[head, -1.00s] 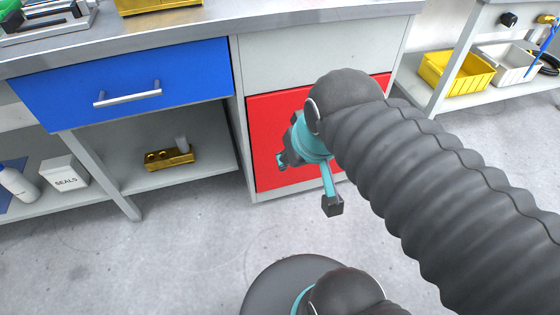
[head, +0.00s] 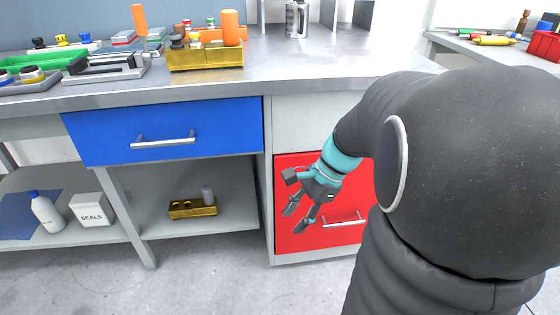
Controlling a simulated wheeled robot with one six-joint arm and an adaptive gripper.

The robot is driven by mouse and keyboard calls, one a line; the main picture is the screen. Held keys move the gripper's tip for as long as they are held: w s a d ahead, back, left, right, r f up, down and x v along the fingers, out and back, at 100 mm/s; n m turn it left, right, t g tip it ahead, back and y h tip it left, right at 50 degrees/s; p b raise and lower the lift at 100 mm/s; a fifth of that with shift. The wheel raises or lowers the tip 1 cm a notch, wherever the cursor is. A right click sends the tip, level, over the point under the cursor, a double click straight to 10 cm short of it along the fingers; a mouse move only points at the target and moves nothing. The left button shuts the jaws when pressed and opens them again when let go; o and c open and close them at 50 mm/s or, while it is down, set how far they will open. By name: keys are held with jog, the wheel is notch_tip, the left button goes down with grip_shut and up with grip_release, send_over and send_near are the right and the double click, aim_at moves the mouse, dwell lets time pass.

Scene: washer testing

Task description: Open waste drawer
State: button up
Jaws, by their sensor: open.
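The red drawer front (head: 292,232) is at the lower right of the bench in the head view, flush in its cabinet and shut. Its horizontal metal handle (head: 343,222) shows at the lower part of the front; my arm hides the right side of the drawer. My gripper (head: 302,217) is in front of the red drawer, to the left of the handle, with its fingers spread and pointing down. It is empty. I cannot tell how far it is from the drawer face.
A blue drawer (head: 170,130) with a metal handle is shut at upper left. Below it, an open shelf holds a brass block (head: 193,208). A SEALS box (head: 92,209) and a white bottle (head: 46,212) stand further left. The floor in front is clear.

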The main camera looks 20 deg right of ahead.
jog(key=w+d+f+m+t+y+b, duration=0.2)
jog(key=w+d+f+m+y, duration=0.2)
jog(key=d+f+m, duration=0.45)
jog(key=m+t+b, duration=0.3)
jog(key=m+t, duration=0.9)
jog(key=m, duration=1.1)
send_near(344, 224)
jog(key=x, duration=1)
jog(key=shift+w+d+f, duration=0.15)
jog(key=shift+w+f, duration=0.1)
jog(key=shift+f, duration=0.05)
jog(key=shift+c, duration=0.2)
grip_shut()
